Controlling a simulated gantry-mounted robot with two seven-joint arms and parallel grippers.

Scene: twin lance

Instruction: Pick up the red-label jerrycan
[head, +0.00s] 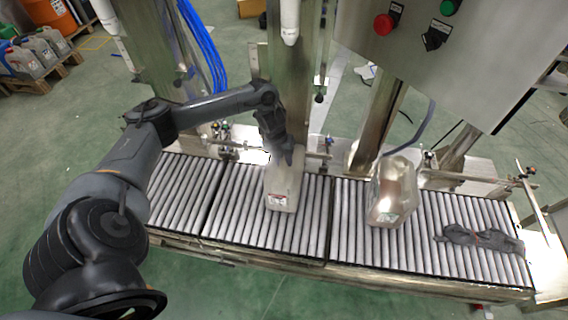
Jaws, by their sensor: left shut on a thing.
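The red-label jerrycan (282,190) is a translucent whitish can on the middle section of the roller conveyor. A small red-and-white label shows low on its near face. My left gripper (283,156) is at the top of this can and is shut on it. The fingers are small and partly hidden, so the exact hold on the can is hard to see. My right gripper does not show.
The roller conveyor (345,240) runs across the view. Dark gloves (480,240) lie on its right end. Steel posts and a guide rail stand behind the cans. A control panel (460,50) with red and green buttons hangs at upper right. Rollers between the two cans are bare.

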